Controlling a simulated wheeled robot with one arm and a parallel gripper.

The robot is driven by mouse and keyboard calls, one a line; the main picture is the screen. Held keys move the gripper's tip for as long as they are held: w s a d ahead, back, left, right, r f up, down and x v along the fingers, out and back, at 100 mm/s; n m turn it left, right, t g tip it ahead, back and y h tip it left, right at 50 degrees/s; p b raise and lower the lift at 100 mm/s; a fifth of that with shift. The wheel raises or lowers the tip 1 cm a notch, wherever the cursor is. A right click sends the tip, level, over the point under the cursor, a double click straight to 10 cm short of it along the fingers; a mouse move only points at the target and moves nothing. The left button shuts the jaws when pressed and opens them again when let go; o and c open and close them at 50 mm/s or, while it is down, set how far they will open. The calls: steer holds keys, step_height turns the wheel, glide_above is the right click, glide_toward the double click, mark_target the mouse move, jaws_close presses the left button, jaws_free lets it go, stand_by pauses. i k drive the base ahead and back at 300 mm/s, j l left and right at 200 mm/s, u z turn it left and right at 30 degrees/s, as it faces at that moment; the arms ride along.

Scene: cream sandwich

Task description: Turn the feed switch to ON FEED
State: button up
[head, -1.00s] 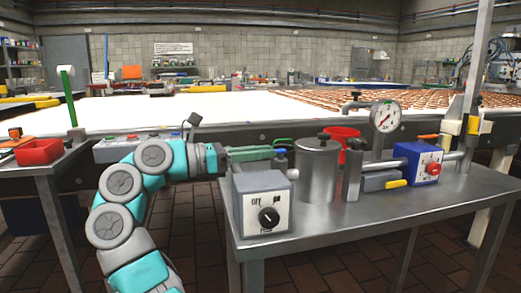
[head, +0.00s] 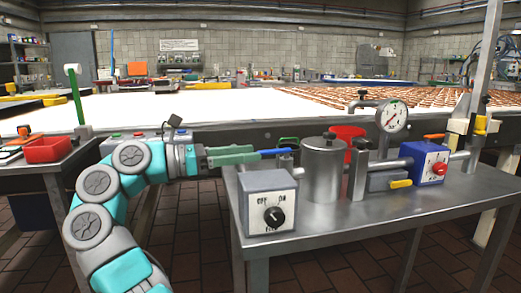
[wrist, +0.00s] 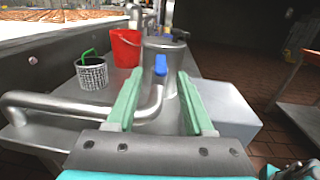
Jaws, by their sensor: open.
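The feed switch is a grey box (head: 266,181) with a white front marked OFF, ON and FEED, at the near left corner of the metal table. Its round black knob (head: 274,217) is on the front; I cannot tell its setting for sure. My gripper (head: 258,154) has green fingers, above and left of the box, pointing right. It is open and empty. In the wrist view the fingers (wrist: 160,78) are spread, with a blue handle (wrist: 161,65) showing between and beyond them. The box top (wrist: 228,108) is to their right; the knob is hidden there.
A steel canister (head: 323,172), a red bucket (head: 348,132), a pressure gauge (head: 392,116) and a blue box with a red knob (head: 437,170) stand further along the metal table (head: 400,207). A pipe (wrist: 75,103) runs left of the fingers. The floor before the switch is clear.

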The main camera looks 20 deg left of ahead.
mark_target(275, 217)
steer(key=k+j, duration=0.2)
steer(key=j, duration=0.2)
steer(key=k+j, duration=0.2)
steer(key=j, duration=0.2)
steer(key=k+j, duration=0.2)
steer(key=j, duration=0.2)
